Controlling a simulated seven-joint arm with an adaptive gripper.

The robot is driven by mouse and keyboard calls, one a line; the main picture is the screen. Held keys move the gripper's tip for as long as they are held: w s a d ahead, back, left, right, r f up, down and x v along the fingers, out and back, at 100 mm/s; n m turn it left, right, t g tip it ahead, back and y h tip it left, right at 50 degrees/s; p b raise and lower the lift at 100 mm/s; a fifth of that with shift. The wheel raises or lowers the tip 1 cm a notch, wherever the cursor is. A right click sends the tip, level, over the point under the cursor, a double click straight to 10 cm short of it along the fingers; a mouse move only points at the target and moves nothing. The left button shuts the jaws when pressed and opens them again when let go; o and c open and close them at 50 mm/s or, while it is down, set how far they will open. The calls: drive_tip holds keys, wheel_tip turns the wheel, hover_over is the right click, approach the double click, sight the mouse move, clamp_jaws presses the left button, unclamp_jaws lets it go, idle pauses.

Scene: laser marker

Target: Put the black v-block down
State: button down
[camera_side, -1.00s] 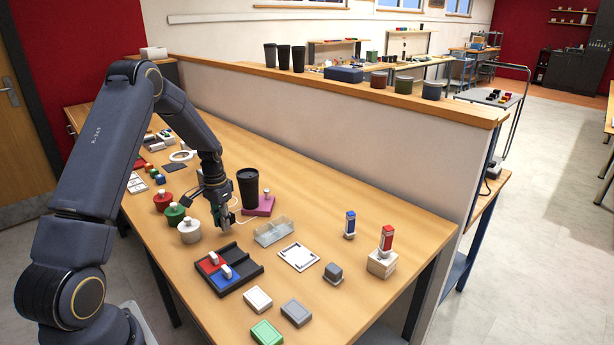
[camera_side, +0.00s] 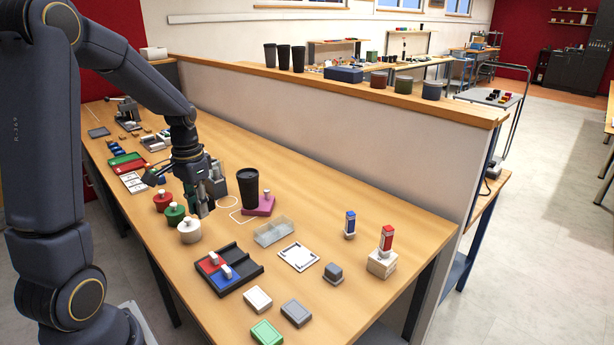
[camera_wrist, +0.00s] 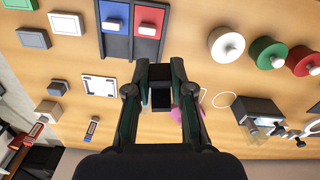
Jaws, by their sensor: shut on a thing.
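My gripper (camera_side: 203,205) hangs over the left-middle of the workbench, just right of the white-knobbed pots. In the wrist view my gripper (camera_wrist: 157,82) has its two fingers on either side of a small dark block, the black v-block (camera_wrist: 160,98), which it holds. In the side view the v-block is hardly distinguishable from the dark fingers. I cannot tell whether its underside touches the bench.
The white pot (camera_side: 189,230), green pot (camera_side: 174,213) and red pot (camera_side: 163,200) stand close left of my gripper. A black cup (camera_side: 249,188) and magenta block (camera_side: 265,206) stand to the right. Outlines are drawn on the bench between. A two-slot tray (camera_side: 248,279) lies in front.

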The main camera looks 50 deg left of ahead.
drive_tip(key=w+d+r+m, duration=0.1)
drive_tip(key=w+d+m, duration=0.1)
drive_tip(key=w+d, duration=0.45)
drive_tip(key=w+a+f, duration=0.1)
drive_tip(key=w+f, duration=0.2)
drive_tip(key=w, duration=0.1)
drive_tip(key=w+a+f, duration=0.1)
drive_tip(key=w+f, duration=0.2)
drive_tip(key=w, duration=0.1)
drive_tip(key=w+a+f, duration=0.1)
drive_tip(key=w+f, duration=0.1)
drive_tip(key=w, duration=0.3)
drive_tip(key=shift+a+f, duration=0.4)
drive_tip(key=shift+w+a+f, duration=0.1)
drive_tip(key=shift+w+f, duration=0.2)
drive_tip(key=shift+f, duration=0.05)
wheel_tip(320, 180, down, 3)
drive_tip(key=shift+w+f, duration=0.1)
drive_tip(key=shift+f, duration=0.1)
drive_tip(key=shift+f, duration=0.25)
